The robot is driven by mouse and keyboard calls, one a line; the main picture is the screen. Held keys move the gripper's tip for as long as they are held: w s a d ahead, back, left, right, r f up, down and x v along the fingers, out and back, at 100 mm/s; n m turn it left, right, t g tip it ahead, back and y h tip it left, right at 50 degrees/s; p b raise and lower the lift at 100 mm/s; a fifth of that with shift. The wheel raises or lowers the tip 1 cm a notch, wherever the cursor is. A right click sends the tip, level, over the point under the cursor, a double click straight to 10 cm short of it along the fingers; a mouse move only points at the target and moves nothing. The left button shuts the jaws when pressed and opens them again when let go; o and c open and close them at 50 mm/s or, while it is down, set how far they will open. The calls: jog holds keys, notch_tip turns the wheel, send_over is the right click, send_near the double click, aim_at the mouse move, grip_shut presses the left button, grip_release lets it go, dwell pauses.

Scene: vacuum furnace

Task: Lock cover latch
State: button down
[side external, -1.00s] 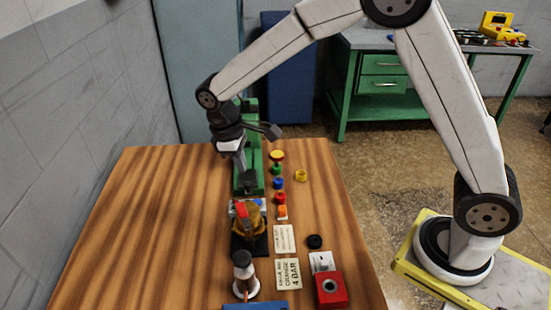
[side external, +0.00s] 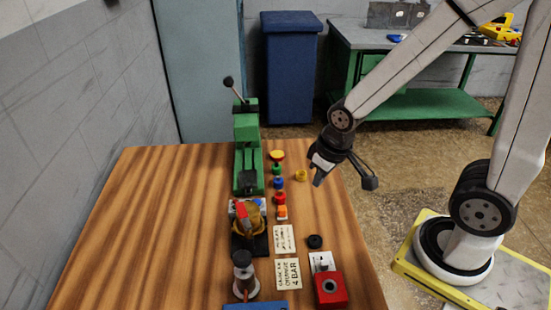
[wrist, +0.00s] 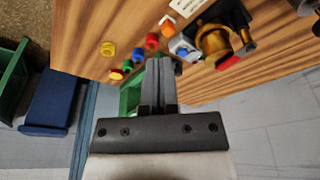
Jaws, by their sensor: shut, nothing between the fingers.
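A brass-coloured unit with a red part on top (side external: 247,214) sits on a dark base in the middle of the table. It also shows in the wrist view (wrist: 213,40), at the upper right. I cannot make out a separate cover latch on it. A green machine (side external: 247,150) stands behind it, with a black-knobbed lever (side external: 235,92) rising at its back. My gripper (side external: 317,183) is shut and empty, above the table's right side, right of the green machine and apart from both. Its closed fingers show in the wrist view (wrist: 160,65), partly covering the green machine.
Several coloured buttons (side external: 278,183) stand in a row right of the green machine, with a yellow ring (side external: 301,176) beside them. Label cards (side external: 287,274), a red box (side external: 331,288) and a black-topped post (side external: 244,277) are in front. The wooden table's left side (side external: 150,220) is clear.

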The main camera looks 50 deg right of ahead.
jog(key=shift+s, duration=0.2)
jog(key=r+n+g, duration=0.2)
jog(key=n+g, duration=0.1)
jog(key=n, duration=0.3)
send_over(244, 216)
jog(key=w+d, duration=0.1)
jog(key=d, duration=0.4)
jog(key=w+a+n+g+h, duration=0.1)
jog(key=w+a+n+h, duration=0.2)
jog(key=a, duration=1)
jog(key=w+n, duration=0.3)
jog(key=shift+w+a+g+h, duration=0.2)
jog(key=shift+w+g+h, duration=0.05)
jog(key=shift+g+h, duration=0.15)
jog(key=shift+f, duration=0.2)
jog(key=s+d+f, duration=0.3)
jog(key=d+f, duration=0.3)
jog(key=f, duration=0.3)
jog(key=shift+s+d, duration=0.4)
